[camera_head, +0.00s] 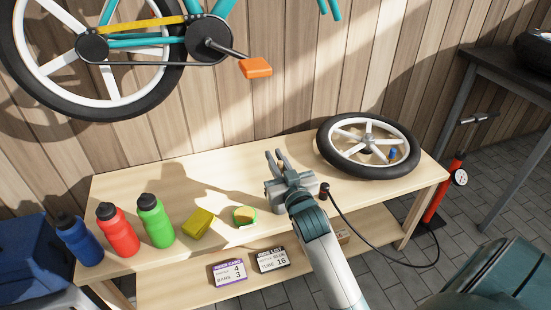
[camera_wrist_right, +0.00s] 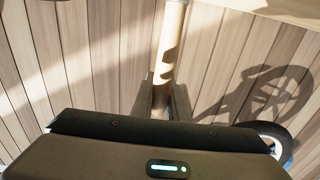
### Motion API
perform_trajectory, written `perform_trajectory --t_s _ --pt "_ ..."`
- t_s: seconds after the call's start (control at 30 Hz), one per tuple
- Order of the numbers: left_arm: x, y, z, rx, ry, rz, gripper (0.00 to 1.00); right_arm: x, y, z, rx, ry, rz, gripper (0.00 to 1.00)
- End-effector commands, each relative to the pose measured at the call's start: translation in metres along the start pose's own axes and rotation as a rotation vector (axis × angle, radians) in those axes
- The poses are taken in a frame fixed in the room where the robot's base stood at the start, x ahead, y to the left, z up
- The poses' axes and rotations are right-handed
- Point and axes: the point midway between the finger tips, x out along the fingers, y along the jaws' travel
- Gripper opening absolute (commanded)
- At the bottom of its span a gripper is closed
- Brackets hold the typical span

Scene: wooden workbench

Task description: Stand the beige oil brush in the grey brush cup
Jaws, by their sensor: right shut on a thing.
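My right gripper (camera_head: 276,158) is above the middle of the wooden bench, its fingers toward the wall. In the right wrist view its fingers (camera_wrist_right: 161,100) are shut on the beige shaft of the oil brush (camera_wrist_right: 172,45). The shaft runs from between the fingers to the top edge of that view; its far end is out of frame. In the head view I cannot make out the brush at the fingers. I cannot pick out the grey brush cup in either view; my gripper and arm cover part of the bench. My left gripper is not in view.
Blue (camera_head: 79,240), red (camera_head: 118,230) and green (camera_head: 156,221) bottles stand at the bench's left. A wheel (camera_head: 326,151) lies at the right. A bicycle (camera_head: 148,112) hangs above.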

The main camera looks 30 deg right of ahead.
Motion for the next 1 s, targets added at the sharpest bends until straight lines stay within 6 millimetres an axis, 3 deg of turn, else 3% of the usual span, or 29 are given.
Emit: perform_trajectory --t_s 0.07,0.1,0.17,0.67,1.0 --pt "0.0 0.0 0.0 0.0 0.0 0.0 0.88 0.0 0.0 0.0 0.0 0.0 0.0 0.0" --pt "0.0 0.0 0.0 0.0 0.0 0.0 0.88 0.0 0.0 0.0 0.0 0.0 0.0 0.23" --pt "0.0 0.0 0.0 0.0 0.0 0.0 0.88 0.0 0.0 0.0 0.0 0.0 0.0 0.36" --pt "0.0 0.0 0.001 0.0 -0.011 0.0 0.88 -0.008 0.0 0.0 0.001 -0.001 0.0 0.36" --pt "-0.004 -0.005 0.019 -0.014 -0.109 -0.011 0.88 -0.053 0.0 0.0 0.001 -0.001 0.0 0.36"
